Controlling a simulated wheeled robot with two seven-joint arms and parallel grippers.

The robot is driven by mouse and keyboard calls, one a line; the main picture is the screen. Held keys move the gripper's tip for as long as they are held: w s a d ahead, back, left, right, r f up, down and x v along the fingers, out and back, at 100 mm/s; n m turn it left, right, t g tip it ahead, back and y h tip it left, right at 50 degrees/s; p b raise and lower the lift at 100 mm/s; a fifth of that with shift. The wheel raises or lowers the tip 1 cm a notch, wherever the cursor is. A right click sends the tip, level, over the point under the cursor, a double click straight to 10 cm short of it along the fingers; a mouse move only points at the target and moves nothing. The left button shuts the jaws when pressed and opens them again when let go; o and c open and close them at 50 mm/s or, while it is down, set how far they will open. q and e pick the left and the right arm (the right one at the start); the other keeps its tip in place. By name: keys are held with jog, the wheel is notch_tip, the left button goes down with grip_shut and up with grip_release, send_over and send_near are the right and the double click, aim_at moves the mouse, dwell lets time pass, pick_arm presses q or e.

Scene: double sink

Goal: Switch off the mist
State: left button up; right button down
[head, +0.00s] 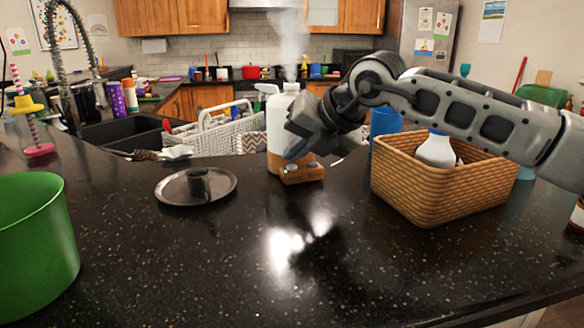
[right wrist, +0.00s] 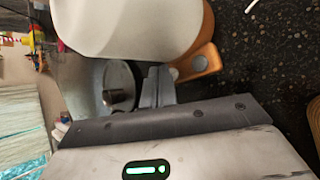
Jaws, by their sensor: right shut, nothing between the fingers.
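The mist maker is a white upright bottle (head: 279,118) with a wood-coloured base; a pale plume of mist (head: 290,40) rises above it. The base has a low front block (head: 302,175) with round grey buttons on top. My right gripper (head: 290,156) is shut and empty, pointing down just above the left part of this block. In the right wrist view the shut fingers (right wrist: 158,86) are beside the white body (right wrist: 135,28) and the orange base. One grey button (right wrist: 201,65) shows clear of the fingers; whether they touch another is hidden. My left gripper is out of view.
A wicker basket (head: 425,190) with a white bottle stands right of the mist maker, under my right arm. A dark round lid (head: 196,188) lies to the left. A green pot (head: 35,245) is at the near left. The front middle counter is clear.

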aim_at(296, 171)
jog(key=shift+f+b, duration=0.35)
jog(key=shift+b, duration=0.1)
dwell(0.5)
jog(key=shift+r, duration=0.8)
jog(key=shift+r+p, duration=0.1)
jog(key=shift+p, duration=0.2)
jog(key=shift+r+p, duration=0.9)
jog(key=shift+r, duration=0.65)
notch_tip(296, 171, up, 3)
jog(key=shift+f+p, duration=0.15)
jog(key=shift+p, duration=0.55)
